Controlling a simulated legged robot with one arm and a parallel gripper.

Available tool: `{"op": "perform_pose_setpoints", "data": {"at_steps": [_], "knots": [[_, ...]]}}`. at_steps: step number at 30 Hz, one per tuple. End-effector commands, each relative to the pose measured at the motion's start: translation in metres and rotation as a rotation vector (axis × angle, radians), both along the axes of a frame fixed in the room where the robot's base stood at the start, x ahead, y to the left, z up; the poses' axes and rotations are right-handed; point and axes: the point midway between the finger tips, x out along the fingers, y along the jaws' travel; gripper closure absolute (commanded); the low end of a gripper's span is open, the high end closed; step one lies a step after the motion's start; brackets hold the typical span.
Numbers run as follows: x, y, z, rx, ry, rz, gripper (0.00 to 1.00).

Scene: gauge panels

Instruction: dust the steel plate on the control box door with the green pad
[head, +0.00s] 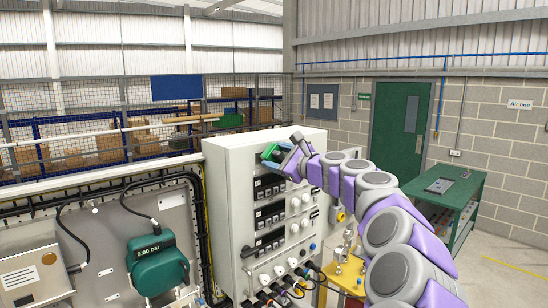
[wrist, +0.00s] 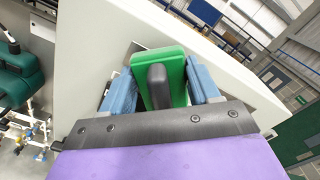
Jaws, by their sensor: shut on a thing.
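The control box (head: 228,190) is a tall pale cabinet left of centre in the head view; its front carries switches and knobs. My gripper (head: 277,153) is at the upper part of that front. In the wrist view my gripper (wrist: 162,84) has its blue fingers shut on the dark handle of the green pad (wrist: 173,62). The pad is in front of the pale box surface, its far face hidden. A thin grey edge (wrist: 136,47) shows beside the pad, perhaps the steel plate; the rest is hidden. I cannot tell whether the pad touches it.
Rows of dark switch modules (head: 270,187) and cables (head: 300,280) lie below my gripper on the box. A green gauge housing (head: 157,262) stands at left. A green table (head: 458,195) is at right, with open floor near it. A mesh fence stands behind.

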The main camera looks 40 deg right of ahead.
Motion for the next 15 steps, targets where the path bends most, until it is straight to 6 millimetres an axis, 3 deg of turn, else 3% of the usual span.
{"op": "perform_pose_setpoints", "data": {"at_steps": [15], "knots": [[-0.043,-0.004,0.001,-0.001,-0.001,-0.002,0.63]]}}
